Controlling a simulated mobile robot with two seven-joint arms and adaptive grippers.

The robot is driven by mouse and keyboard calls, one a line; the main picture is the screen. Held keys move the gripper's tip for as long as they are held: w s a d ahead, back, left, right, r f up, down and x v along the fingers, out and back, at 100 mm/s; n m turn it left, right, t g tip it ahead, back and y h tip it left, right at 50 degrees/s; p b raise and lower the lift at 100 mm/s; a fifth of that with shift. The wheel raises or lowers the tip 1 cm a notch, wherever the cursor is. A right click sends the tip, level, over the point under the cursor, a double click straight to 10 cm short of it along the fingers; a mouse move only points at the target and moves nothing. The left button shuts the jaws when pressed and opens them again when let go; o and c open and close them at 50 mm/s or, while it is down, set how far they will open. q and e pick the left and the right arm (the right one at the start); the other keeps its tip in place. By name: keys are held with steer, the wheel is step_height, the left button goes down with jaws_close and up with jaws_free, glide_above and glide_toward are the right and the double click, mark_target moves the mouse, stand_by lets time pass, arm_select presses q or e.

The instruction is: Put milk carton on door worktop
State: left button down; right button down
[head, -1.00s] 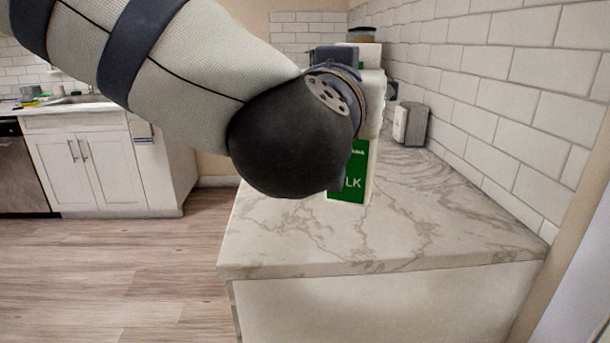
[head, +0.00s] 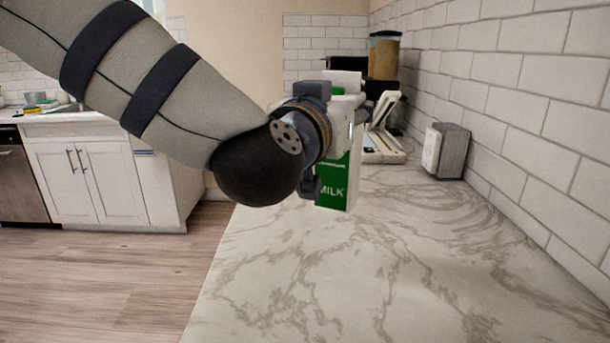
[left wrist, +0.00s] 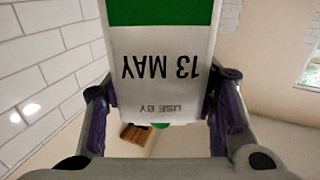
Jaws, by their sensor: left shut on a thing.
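The milk carton (head: 338,182), white and green with "MILK" on its front, stands upright over the left part of the marble worktop (head: 400,270) in the head view. I cannot tell whether its base touches the surface. My left gripper (left wrist: 160,92) is shut on the carton, with a finger on each side. In the wrist view the carton (left wrist: 160,50) shows its white "13 MAY" panel upside down. In the head view my left arm and wrist hide part of the carton's upper left. My right gripper is in neither view.
A grey and white toaster-like box (head: 446,150) stands by the tiled wall on the right. Behind the carton are a pale and dark appliance (head: 385,148) and a tall jar (head: 384,55). The worktop's front and right are clear. White cabinets (head: 95,180) stand at far left.

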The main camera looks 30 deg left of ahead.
arm_select(q)
steer(key=w+a+f, duration=0.3)
steer(key=a+f, duration=0.4)
steer(key=f, duration=0.3)
steer(key=c, duration=0.7)
jaws_free()
steer(key=shift+f, duration=0.2)
